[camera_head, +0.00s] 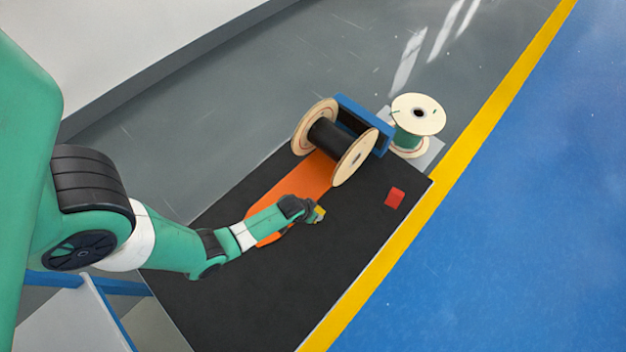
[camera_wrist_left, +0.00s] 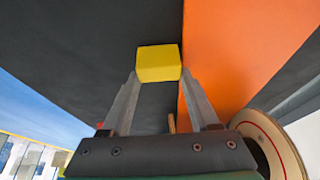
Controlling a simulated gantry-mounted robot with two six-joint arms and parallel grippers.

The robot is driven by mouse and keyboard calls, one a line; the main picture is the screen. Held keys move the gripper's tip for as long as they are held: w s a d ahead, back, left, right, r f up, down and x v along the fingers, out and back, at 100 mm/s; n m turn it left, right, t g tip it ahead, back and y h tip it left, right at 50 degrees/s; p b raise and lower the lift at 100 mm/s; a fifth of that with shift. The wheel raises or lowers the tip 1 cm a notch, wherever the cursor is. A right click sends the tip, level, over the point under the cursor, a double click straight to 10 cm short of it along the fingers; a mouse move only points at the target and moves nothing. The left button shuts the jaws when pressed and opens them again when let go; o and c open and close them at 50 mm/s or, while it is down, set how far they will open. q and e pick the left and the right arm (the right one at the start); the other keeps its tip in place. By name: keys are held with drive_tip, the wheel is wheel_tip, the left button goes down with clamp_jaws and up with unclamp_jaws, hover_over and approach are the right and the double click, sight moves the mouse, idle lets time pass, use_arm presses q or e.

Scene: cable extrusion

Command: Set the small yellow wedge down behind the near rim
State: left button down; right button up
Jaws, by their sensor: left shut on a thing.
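The small yellow wedge (camera_head: 320,211) is at the tip of my left arm in the head view. In the left wrist view the yellow wedge (camera_wrist_left: 158,64) sits between the fingertips of my left gripper (camera_wrist_left: 160,78), which is shut on it. The large reel wound with black has two pale wooden rims. Its near rim (camera_head: 355,158) stands on the mat, up and to the right of my left gripper (camera_head: 314,211). Part of a wooden rim (camera_wrist_left: 272,140) also shows at lower right in the left wrist view. My right gripper is not in view.
A red block (camera_head: 394,197) lies on the black mat (camera_head: 340,250), right of the reel. An orange strip (camera_head: 310,180) runs under the reel. A green-wound spool (camera_head: 410,138) is farther back. The mat's lower part is clear.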

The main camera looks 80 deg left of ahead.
use_arm(q)
drive_tip(key=shift+f, duration=0.2)
drive_tip(key=shift+c, duration=0.7)
unclamp_jaws()
drive_tip(key=p+v, duration=1.1)
drive_tip(key=v, duration=0.1)
drive_tip(key=shift+r, duration=0.25)
drive_tip(key=shift+d, duration=0.1)
